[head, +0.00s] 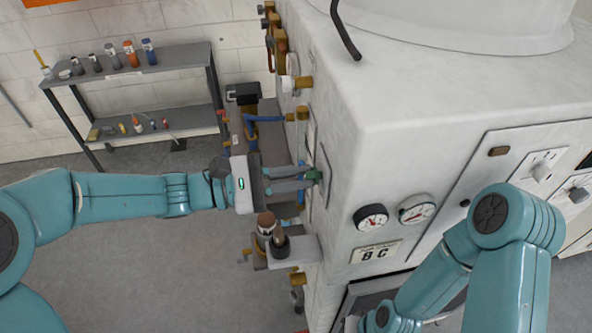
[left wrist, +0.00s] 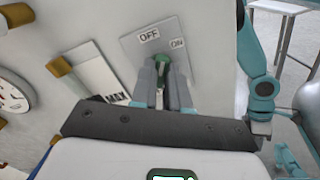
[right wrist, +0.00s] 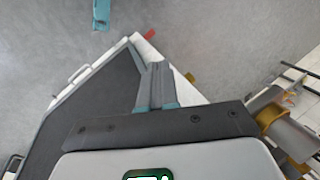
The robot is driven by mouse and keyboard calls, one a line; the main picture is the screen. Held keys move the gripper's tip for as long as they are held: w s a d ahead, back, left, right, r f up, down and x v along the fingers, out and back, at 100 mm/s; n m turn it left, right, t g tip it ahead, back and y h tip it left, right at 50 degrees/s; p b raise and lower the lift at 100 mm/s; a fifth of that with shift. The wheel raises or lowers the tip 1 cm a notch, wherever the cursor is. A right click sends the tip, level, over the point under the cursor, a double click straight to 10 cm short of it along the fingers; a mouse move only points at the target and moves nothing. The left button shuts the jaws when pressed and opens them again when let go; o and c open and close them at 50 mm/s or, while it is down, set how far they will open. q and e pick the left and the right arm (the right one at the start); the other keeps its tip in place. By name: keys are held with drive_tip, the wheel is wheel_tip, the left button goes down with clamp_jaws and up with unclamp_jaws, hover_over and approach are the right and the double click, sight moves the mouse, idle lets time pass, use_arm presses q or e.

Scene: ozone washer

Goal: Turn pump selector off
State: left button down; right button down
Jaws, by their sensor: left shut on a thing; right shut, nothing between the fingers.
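The green pump selector knob (head: 314,175) is on the side face of the white washer. In the left wrist view the knob (left wrist: 178,90) sits on a grey plate (left wrist: 165,38) with labels OFF and ON. My left gripper (head: 312,178) reaches in from the left and is shut on the knob; its fingers (left wrist: 170,68) hide part of it, so I cannot tell its exact setting. My right gripper (right wrist: 158,68) is shut and empty, apart from the knob. In the head view its fingers are hidden behind my right arm.
Pipes, valves and brass fittings (head: 303,113) line the washer's side near my left gripper. A dark panel with a white edge (right wrist: 95,95) lies beneath my right gripper. A shelf (head: 130,68) with bottles stands at the back left.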

use_arm(q)
drive_tip(key=n+p, duration=0.3)
drive_tip(key=n, duration=0.1)
drive_tip(key=shift+n, duration=0.4)
drive_tip(key=shift+f+n+p, duration=0.1)
drive_tip(key=shift+n+p, duration=0.3)
drive_tip(key=shift+n, duration=0.1)
drive_tip(key=shift+f, duration=0.1)
drive_tip(key=c, duration=1.1)
unclamp_jaws()
